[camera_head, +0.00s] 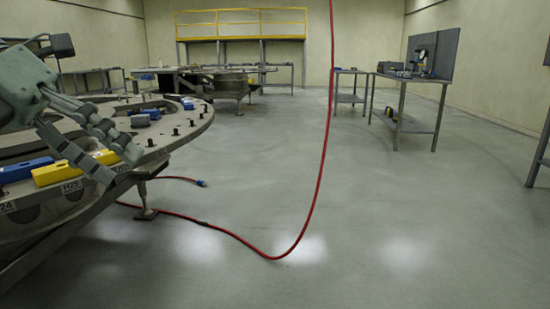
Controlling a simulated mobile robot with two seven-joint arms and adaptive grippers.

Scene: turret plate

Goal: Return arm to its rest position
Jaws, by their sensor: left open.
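My left gripper (121,166) is in the left part of the head view, with its two grey fingers spread apart and pointing down to the right. Nothing shows between the fingers. It appears over the near rim of the round turret plate (185,127). A yellow block (72,168) lies on the rim by the label H25, partly hidden behind the fingers. I cannot tell whether the fingers touch it. A blue block (24,170) lies left of it by the label H24. My right gripper is out of view.
Bolts and small blue parts (187,103) sit on the plate. A red hose (322,165) hangs down and loops across the floor (350,240). Workbenches (412,83) stand at the right, a yellow-railed platform (240,25) at the back. The middle floor is open.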

